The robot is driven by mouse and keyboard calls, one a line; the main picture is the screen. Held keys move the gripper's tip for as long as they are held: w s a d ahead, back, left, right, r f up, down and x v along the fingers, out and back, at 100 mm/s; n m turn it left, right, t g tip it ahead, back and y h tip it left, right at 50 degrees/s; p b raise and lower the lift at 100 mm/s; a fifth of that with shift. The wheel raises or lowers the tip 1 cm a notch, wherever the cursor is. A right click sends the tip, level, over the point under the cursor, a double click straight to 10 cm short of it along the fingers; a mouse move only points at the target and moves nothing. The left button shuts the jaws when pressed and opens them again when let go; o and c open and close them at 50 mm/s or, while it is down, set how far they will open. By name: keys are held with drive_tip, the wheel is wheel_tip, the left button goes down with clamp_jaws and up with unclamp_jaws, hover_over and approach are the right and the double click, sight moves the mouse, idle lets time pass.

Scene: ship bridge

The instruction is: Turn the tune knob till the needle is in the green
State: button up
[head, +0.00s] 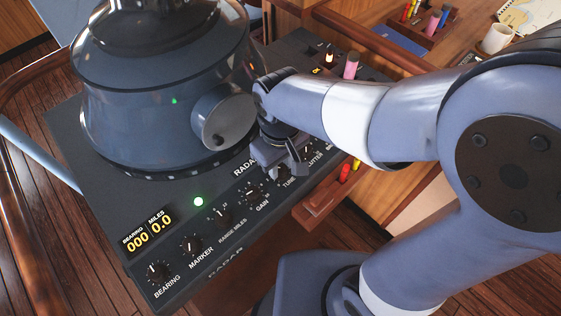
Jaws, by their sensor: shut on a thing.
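The radar console (110,212) is a dark sloping panel with a row of labelled knobs. My gripper (282,167) reaches down to the panel just above the TUNE label (289,183). It is shut on the tune knob, which the fingers hide. No meter needle or green band can be made out; that part of the panel may be behind my gripper and arm.
The gain knob (251,191) is close to the left of my gripper. Range (220,217), marker (191,246) and bearing (156,270) knobs follow. A large blue-grey radar hood (150,110) stands behind. A mug (496,39) and pens are on the wooden desk.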

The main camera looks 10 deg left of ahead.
sight(280, 168)
drive_tip(key=shift+n, duration=1.2)
drive_tip(key=o, duration=1)
wheel_tip(280, 168, up, 11)
drive_tip(key=shift+f, duration=0.1)
wheel_tip(280, 168, down, 11)
drive_tip(key=shift+r, duration=0.15)
idle(0.3)
